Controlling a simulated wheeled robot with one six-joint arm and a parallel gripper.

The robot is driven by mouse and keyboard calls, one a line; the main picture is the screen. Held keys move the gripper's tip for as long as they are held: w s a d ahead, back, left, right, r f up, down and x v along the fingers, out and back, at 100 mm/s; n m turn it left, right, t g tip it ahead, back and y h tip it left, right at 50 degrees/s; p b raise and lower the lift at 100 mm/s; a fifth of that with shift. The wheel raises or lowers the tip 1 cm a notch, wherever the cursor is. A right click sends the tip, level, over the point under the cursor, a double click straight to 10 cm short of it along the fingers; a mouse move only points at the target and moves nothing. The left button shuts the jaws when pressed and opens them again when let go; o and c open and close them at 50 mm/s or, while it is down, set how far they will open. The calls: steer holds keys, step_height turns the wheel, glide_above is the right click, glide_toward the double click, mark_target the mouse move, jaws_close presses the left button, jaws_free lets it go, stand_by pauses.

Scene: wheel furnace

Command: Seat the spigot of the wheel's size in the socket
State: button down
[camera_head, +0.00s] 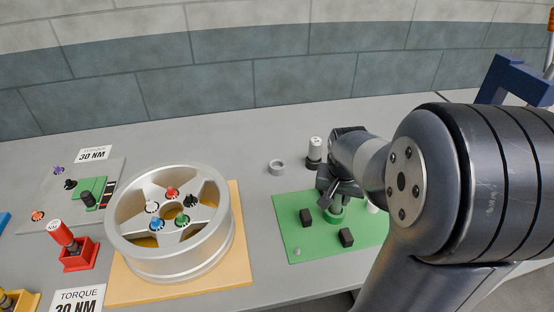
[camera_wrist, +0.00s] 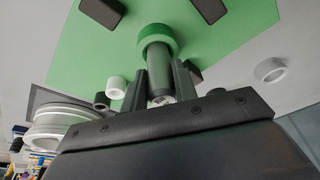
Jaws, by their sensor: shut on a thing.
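My gripper (camera_head: 333,192) is over the green mat (camera_head: 280,228), shut on a dark grey spigot (camera_wrist: 158,60) with a pale marked end. In the wrist view my two fingers (camera_wrist: 160,88) stand on either side of it. The spigot's far end meets the green ring-shaped socket (camera_wrist: 146,33); I cannot tell how deep it sits. The socket (camera_head: 335,217) also shows just below my gripper in the head view. The silver wheel (camera_head: 128,245) lies on a tan board at left, with coloured caps around its hub.
Black blocks (camera_head: 306,217) (camera_head: 346,238) stand on the mat. A grey ring (camera_head: 277,167) and a white-topped black piece (camera_head: 315,150) stand behind it. A red holder (camera_head: 80,260) with a red-topped tool is left of the wheel. My arm hides the mat's right side.

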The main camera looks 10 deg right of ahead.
steer(key=shift+f, duration=0.35)
steer(key=c, duration=1)
jaws_free()
steer(key=shift+c, duration=0.2)
steer(key=shift+c, duration=1.4)
steer(key=shift+r+p, duration=2.65)
steer(key=shift+r, duration=0.95)
steer(key=shift+f+b, duration=0.2)
steer(key=shift+b, duration=0.2)
steer(key=shift+r, duration=0.15)
